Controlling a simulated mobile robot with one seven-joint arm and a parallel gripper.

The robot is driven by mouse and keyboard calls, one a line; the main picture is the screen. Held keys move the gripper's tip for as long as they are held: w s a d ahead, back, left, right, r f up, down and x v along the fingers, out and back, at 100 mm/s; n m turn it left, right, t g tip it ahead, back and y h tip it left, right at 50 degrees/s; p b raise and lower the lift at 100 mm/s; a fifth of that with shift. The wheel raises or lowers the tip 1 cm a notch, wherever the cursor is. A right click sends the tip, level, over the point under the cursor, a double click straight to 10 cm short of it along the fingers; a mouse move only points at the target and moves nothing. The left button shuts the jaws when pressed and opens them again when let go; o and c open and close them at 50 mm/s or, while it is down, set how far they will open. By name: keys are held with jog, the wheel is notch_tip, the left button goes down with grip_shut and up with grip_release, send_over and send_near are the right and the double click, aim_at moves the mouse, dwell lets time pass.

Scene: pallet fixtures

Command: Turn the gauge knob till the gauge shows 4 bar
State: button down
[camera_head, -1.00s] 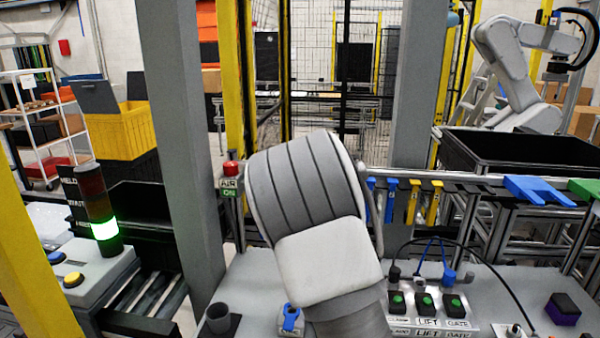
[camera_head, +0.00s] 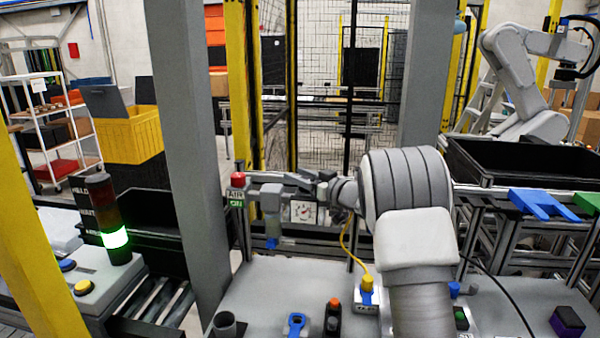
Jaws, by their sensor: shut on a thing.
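The gauge (camera_head: 303,211) is a small white dial with red marks, facing me at mid-picture behind the bench. It is too small to read its value. To its left stands a grey regulator body (camera_head: 270,203) with a blue bowl below it. My gripper (camera_head: 277,189) reaches leftward from my wrist, just above the gauge, with its fingers at the top of the regulator. It is shut on the gauge knob there, which the fingers mostly hide.
A red knob (camera_head: 238,179) sits above the AIR sign, left of the regulator. A grey post (camera_head: 190,150) stands further left. A lit stack light (camera_head: 115,238), a yellow-topped plug (camera_head: 367,283), a blue part (camera_head: 296,324) and an orange-topped part (camera_head: 333,310) are nearer.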

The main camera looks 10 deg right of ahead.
dwell(0.4)
jog(key=shift+c, duration=1.8)
grip_release()
jog(key=b+v, duration=0.2)
jog(key=v, duration=1.5)
jog(key=shift+d+b, duration=0.25)
jog(key=shift+b, duration=0.05)
